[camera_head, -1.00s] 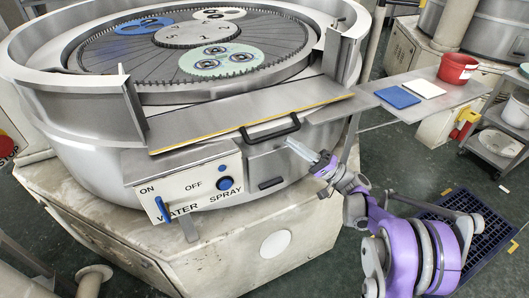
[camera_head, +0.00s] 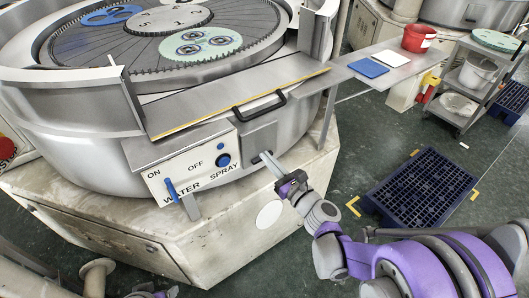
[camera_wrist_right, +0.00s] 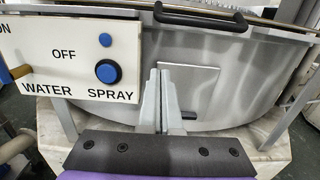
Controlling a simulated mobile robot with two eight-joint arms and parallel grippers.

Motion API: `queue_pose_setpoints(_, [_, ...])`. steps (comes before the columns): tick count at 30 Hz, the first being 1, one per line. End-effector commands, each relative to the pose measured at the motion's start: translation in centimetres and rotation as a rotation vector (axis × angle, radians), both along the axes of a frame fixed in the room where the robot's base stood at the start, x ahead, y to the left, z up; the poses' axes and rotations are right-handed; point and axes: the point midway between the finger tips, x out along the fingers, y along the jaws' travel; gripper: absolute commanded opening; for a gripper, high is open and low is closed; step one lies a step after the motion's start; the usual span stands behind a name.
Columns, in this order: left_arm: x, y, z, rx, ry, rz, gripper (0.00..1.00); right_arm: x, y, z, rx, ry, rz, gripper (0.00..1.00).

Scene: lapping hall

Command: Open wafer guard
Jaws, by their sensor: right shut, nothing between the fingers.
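The wafer guard (camera_head: 215,107) is a grey metal flap with a yellow edge strip, lying across the front opening of the round lapping machine. Its black bar handle (camera_head: 261,107) is at its front edge. The handle also shows at the top of the right wrist view (camera_wrist_right: 200,19). My right gripper (camera_head: 265,157) is shut and empty, below the handle and apart from it, in front of the machine's grey front wall. In the right wrist view its fingers (camera_wrist_right: 160,82) are together and point up.
The white control panel (camera_head: 190,167) with blue lever and blue knob is left of my right gripper. A side shelf (camera_head: 400,73) holds a blue pad (camera_head: 368,67), a white pad (camera_head: 391,55) and a red bucket (camera_head: 419,38). A dark blue pallet (camera_head: 408,186) lies on the floor at right.

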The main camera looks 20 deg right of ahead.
Motion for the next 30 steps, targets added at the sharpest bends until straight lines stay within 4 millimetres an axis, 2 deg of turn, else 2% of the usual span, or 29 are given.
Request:
queue_pose_setpoints(6, [0.2,0.0,0.8,0.000,-0.003,0.000,0.65,4.6,1.8,0.4,-0.001,-0.001,0.003,0.00])
queue_pose_setpoints(11, [0.3,0.0,1.3,0.000,-0.005,0.000,0.65,7.6,2.9,0.5,-0.001,-0.001,0.003,0.00])
queue_pose_setpoints(13, [0.4,0.0,2.0,0.000,-0.009,0.000,0.65,7.6,2.8,2.1,-0.001,-0.003,0.002,0.00])
queue_pose_setpoints(18, [0.6,0.0,2.8,0.000,-0.012,0.000,0.65,7.9,2.9,3.9,-0.001,-0.003,0.002,0.00])
queue_pose_setpoints(30, [0.7,0.0,2.8,0.000,-0.013,0.000,0.65,8.0,3.0,4.3,-0.002,-0.002,0.002,0.00])
